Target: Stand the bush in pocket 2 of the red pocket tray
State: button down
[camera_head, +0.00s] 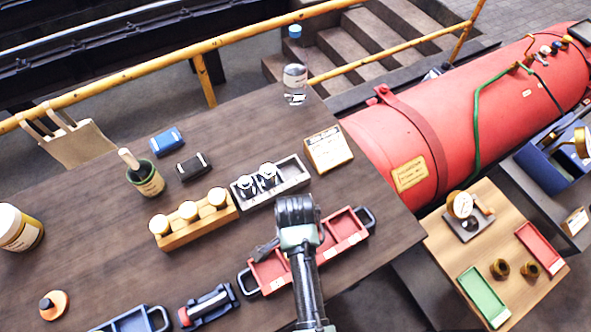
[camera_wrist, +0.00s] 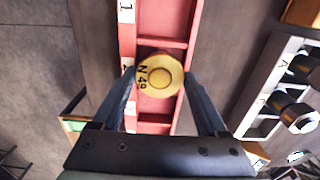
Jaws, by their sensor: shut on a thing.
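My gripper (camera_wrist: 160,76) is shut on a brass-coloured bush (camera_wrist: 158,75), one finger on each side. The bush's round top faces the wrist camera and carries the marking "N 49". The red pocket tray (camera_wrist: 160,15) lies below it, and the bush lines up with the pocket past the one labelled 1. That pocket's own label is partly hidden. I cannot tell whether the bush touches the pocket floor. In the head view my gripper (camera_head: 297,215) is over the middle of the red tray (camera_head: 343,226) and hides the bush.
A grey tray (camera_head: 290,172) with black-and-white parts and a wooden block (camera_head: 172,238) with cream-topped pieces stand behind. A blue tray (camera_head: 135,320) and a dark device (camera_head: 208,305) lie to the left. A side table (camera_head: 450,255) holds a gauge and brass pieces.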

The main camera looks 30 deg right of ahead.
jog(key=shift+f, duration=0.4)
grip_release()
jog(key=shift+r, duration=0.1)
notch_tip(320, 180, up, 8)
jog(key=p, duration=0.8)
dwell(0.7)
